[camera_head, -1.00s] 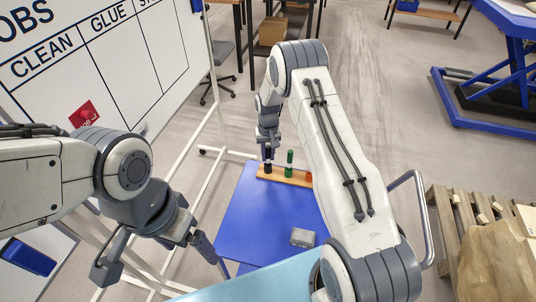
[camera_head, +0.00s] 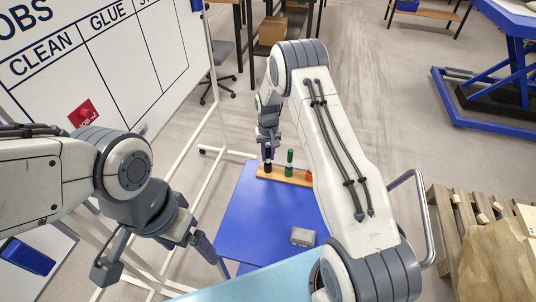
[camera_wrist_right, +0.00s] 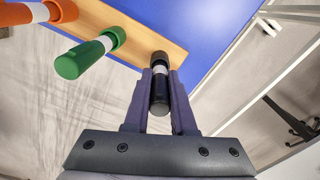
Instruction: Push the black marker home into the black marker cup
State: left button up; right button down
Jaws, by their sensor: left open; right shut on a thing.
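The black marker (camera_wrist_right: 160,92) stands between the two fingers of my right gripper (camera_wrist_right: 161,74), with a pale band showing towards its far end. In the head view my right gripper (camera_head: 268,142) is shut on the marker (camera_head: 268,154) at the left end of the wooden rack. The black marker cup (camera_head: 267,170) is at the rack's left end, directly below the marker; it also shows past the fingers in the wrist view (camera_wrist_right: 160,57). I cannot tell how deep the marker sits. My left gripper (camera_head: 155,257) is open and empty at lower left.
The wooden rack (camera_head: 278,174) also bears a green marker (camera_head: 289,160) and an orange one (camera_head: 309,176), to the right. A small grey box (camera_head: 303,237) sits on the blue table (camera_head: 250,225). A whiteboard (camera_head: 110,65) stands at left.

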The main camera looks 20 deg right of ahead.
aim_at(268, 147)
dwell(0.5)
jog(key=c, duration=0.7)
grip_release()
jog(key=shift+o, duration=0.2)
notch_tip(268, 147, up, 7)
jog(key=p, duration=0.4)
jog(key=shift+r, duration=0.1)
